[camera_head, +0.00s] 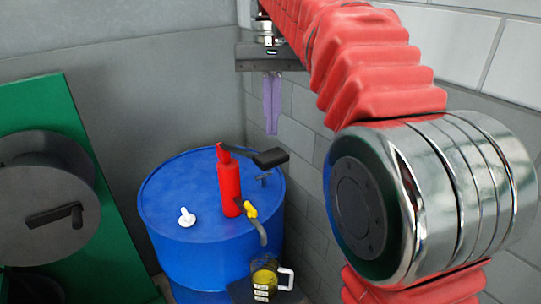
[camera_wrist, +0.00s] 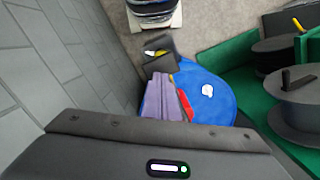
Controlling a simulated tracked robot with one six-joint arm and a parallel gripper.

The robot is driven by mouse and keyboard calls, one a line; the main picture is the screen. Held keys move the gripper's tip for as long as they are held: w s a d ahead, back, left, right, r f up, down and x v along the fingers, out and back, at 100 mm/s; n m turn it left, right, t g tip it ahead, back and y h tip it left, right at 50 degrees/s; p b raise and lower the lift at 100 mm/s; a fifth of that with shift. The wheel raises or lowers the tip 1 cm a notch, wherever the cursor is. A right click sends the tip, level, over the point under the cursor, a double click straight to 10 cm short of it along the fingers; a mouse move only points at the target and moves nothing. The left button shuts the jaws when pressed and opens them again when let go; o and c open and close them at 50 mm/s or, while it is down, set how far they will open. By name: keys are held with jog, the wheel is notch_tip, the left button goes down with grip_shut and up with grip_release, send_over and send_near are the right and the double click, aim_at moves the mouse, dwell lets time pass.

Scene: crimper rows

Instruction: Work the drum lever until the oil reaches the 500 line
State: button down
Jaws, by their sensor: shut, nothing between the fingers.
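A blue drum (camera_head: 178,250) stands by the wall corner, with a red pump (camera_head: 229,185) upright on its top. The pump's black lever (camera_head: 268,159) sticks out to the right from the pump head. A yellow piece and a grey spout (camera_head: 262,234) hang over the drum's front edge. Below the spout is a clear jug (camera_head: 266,279) with a white handle, holding yellow oil; its marks are too small to read. My gripper (camera_head: 272,132), with purple fingers, is shut and empty, above and apart from the lever. In the wrist view the fingers (camera_wrist: 166,104) overlap the drum and hide most of the pump.
A white cap (camera_head: 187,217) lies on the drum top. To the left stands a green frame (camera_head: 95,170) carrying a round grey reel (camera_head: 35,200) with a black crank. A grey block wall (camera_head: 305,120) is close on the right. The air above the drum's left side is free.

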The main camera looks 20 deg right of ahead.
jog(key=shift+s+a+f, duration=0.1)
jog(key=shift+s+f, duration=0.1)
jog(key=shift+f, duration=1.7)
jog(key=shift+f, duration=1.85)
jog(key=w, duration=0.2)
jog(key=w+d+r, duration=0.1)
jog(key=shift+r, duration=0.1)
notch_tip(320, 180, up, 7)
send_over(271, 153)
jog(key=w+d, duration=0.1)
jog(key=w, duration=0.3)
jog(key=shift+s+r, duration=0.15)
jog(key=shift+r, duration=0.05)
